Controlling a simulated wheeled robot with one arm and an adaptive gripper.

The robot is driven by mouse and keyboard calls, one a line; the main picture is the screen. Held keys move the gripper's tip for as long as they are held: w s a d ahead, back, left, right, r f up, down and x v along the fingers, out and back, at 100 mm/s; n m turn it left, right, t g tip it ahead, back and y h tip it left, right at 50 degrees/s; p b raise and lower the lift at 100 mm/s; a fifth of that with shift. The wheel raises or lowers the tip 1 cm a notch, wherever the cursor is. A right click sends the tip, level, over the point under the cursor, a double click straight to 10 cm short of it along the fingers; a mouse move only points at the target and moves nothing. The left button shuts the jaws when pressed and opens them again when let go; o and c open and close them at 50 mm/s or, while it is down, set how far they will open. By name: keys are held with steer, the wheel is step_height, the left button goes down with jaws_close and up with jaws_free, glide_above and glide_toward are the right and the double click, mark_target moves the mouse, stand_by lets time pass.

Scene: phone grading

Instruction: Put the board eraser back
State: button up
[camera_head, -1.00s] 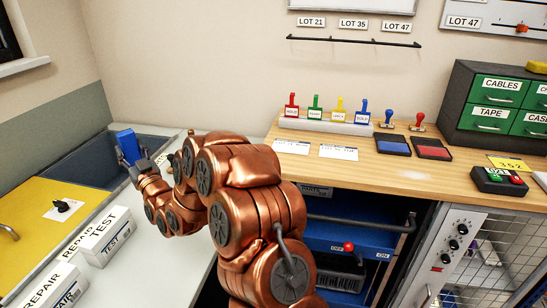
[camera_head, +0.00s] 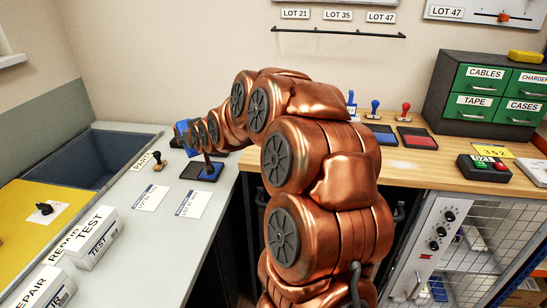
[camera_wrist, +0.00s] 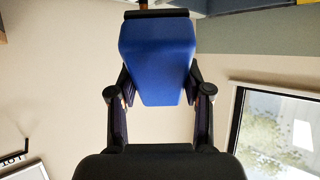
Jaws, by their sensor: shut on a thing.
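The board eraser is a blue block with a dark strip along one end. It fills the upper middle of the wrist view (camera_wrist: 157,62), between the two fingers of my gripper (camera_wrist: 158,92), which is shut on it. In the head view the eraser (camera_head: 182,127) is a small blue patch at the far end of my arm, above the back of the grey bench. My arm hides part of it and most of my gripper there. A whiteboard (camera_head: 470,10) with a LOT 47 label is cut off at the upper right.
A wall rail (camera_head: 335,34) runs under the LOT labels. A blue ink pad (camera_head: 203,170) and a stamp (camera_head: 156,160) stand on the grey bench. A green drawer cabinet (camera_head: 490,90) carries a yellow block (camera_head: 526,57). My arm blocks the middle.

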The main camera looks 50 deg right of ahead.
steer(key=s+d+r+m+g, duration=0.15)
steer(key=s+d+g, duration=0.3)
steer(key=s, duration=1.05)
steer(key=s+d+m+g, duration=0.3)
steer(key=s+g, duration=0.2)
steer(key=s, duration=0.9)
steer(key=shift+t, duration=0.35)
steer(key=w+d+p, duration=0.1)
steer(key=w+d, duration=0.5)
steer(key=w, duration=0.1)
steer(key=w+d+f+p, duration=0.1)
steer(key=w+d, duration=0.2)
steer(key=w, duration=0.1)
steer(key=shift+w+d+p, duration=0.2)
steer(key=shift+d+p, duration=0.1)
steer(key=shift+d, duration=0.1)
steer(key=shift+f+p, duration=0.45)
steer(key=shift+f, duration=1.45)
steer(key=shift+f+b, duration=0.35)
steer(key=shift+f, duration=0.05)
steer(key=o, duration=1)
